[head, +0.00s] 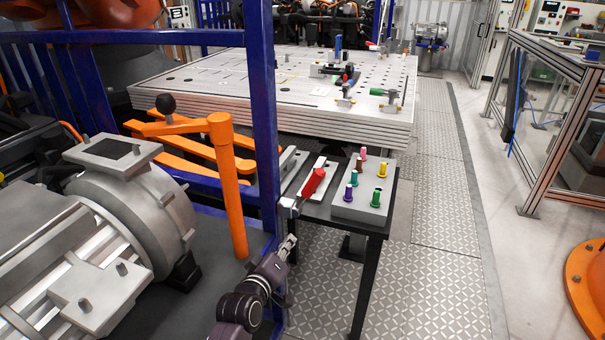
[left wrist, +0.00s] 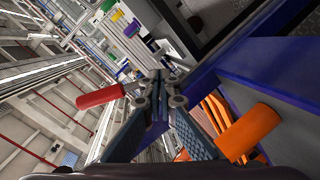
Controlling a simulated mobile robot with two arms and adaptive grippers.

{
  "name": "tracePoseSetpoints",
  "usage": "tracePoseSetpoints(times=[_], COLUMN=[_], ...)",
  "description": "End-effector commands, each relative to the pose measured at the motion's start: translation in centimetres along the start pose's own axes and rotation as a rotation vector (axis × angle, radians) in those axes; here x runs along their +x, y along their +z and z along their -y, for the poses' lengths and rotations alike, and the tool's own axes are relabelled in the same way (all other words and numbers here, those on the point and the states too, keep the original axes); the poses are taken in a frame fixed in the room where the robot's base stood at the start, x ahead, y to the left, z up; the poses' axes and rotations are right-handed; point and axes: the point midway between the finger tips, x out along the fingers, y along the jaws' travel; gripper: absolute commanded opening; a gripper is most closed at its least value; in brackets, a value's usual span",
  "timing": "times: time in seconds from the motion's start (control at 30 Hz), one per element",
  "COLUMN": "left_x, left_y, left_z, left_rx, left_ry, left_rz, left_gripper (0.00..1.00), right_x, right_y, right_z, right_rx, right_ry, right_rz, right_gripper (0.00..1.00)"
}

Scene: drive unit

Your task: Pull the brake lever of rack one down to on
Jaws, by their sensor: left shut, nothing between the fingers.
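A lever with a red handle (head: 314,182) sits on a metal bracket (head: 289,207) at the blue post (head: 263,130). Its handle slants up and to the right in the head view. My left gripper (head: 289,243) is shut and empty, below the bracket and close to the post. In the left wrist view, the red handle (left wrist: 100,97) lies left of my shut fingers (left wrist: 157,78), with a visible gap between the handle's grip and the fingers. Whether the fingertips touch the lever's metal part is unclear. My right gripper is not in view.
A small black table (head: 375,225) beside the post carries a grey block (head: 365,205) with several coloured pegs. An orange post (head: 228,185) stands left of the blue frame, near a grey motor (head: 120,200). The patterned floor (head: 430,260) to the right is clear.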

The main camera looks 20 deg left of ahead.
Motion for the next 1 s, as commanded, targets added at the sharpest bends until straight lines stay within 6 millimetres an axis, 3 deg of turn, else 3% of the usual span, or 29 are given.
tracePoseSetpoints(times=[0.03, 0.1, 0.23, 0.37, 0.7, 1.0], left_x=[-0.1, -0.4, -1.0, -1.2, -0.9, 2.8], left_y=[-3.3, -6.6, -10.1, -11.0, -11.0, -11.9], left_z=[-3.1, -6.0, -9.0, -9.8, -9.7, -10.6], left_rx=[-0.058, -0.127, -0.203, -0.226, -0.222, -0.220], left_ry=[0.051, 0.109, 0.174, 0.194, 0.192, 0.192], left_rz=[-0.057, -0.114, -0.174, -0.190, -0.189, -0.189], left_gripper=[0.00, 0.00, 0.00, 0.00, 0.00, 0.00], right_x=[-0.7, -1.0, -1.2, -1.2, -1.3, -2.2], right_y=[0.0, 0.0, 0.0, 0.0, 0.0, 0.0], right_z=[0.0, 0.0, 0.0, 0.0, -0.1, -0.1], right_rx=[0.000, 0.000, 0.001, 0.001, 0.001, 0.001], right_ry=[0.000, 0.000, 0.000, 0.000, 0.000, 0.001], right_rz=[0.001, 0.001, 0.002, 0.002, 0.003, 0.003], right_gripper=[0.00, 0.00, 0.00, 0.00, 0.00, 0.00])
